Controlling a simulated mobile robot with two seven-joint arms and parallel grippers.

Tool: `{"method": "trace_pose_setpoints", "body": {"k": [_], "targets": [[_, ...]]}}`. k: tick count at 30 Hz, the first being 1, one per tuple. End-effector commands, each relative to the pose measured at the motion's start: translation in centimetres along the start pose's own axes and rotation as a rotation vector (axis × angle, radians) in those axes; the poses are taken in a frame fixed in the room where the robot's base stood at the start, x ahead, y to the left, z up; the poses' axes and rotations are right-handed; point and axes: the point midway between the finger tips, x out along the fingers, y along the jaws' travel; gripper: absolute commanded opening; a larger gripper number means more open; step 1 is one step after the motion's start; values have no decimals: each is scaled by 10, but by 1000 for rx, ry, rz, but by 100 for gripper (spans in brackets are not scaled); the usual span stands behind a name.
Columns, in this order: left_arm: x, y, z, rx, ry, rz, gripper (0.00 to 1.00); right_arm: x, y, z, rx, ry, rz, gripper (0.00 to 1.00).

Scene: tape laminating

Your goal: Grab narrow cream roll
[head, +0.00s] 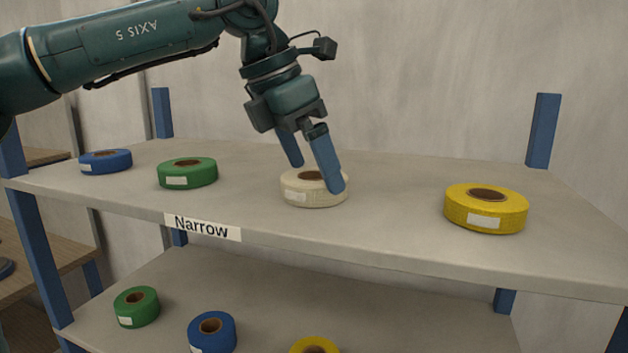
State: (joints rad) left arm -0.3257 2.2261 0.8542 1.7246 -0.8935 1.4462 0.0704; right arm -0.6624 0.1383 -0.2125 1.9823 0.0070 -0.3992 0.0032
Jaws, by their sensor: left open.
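The narrow cream roll (300,194) lies flat on the upper shelf, right of the "Narrow" label, with a white sticker on its front and a brown core. My left gripper (311,177) comes down from above, tilted, with its two blue fingers apart. One finger overlaps the right part of the roll in the picture; the other ends behind its far side. I cannot tell whether the fingers touch the roll. The finger in front hides part of the core and right rim. My right gripper is not in view.
On the same shelf (390,222) lie a blue roll (106,162) and a green roll (187,173) to the left, and a yellow roll (486,209) to the right. Blue posts (543,130) stand at the corners. The lower shelf holds more rolls.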

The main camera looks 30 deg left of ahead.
Motion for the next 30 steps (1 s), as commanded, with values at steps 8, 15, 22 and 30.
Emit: {"method": "trace_pose_setpoints", "body": {"k": [8, 15, 22, 30], "targets": [[20, 0, 0, -1, -1, 0, 100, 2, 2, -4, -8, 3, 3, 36], [20, 0, 0, -1, -1, 0, 93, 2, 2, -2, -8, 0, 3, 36], [20, 0, 0, -1, -1, 0, 74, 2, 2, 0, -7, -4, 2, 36], [20, 0, 0, -1, -1, 0, 56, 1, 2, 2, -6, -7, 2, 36]]}}
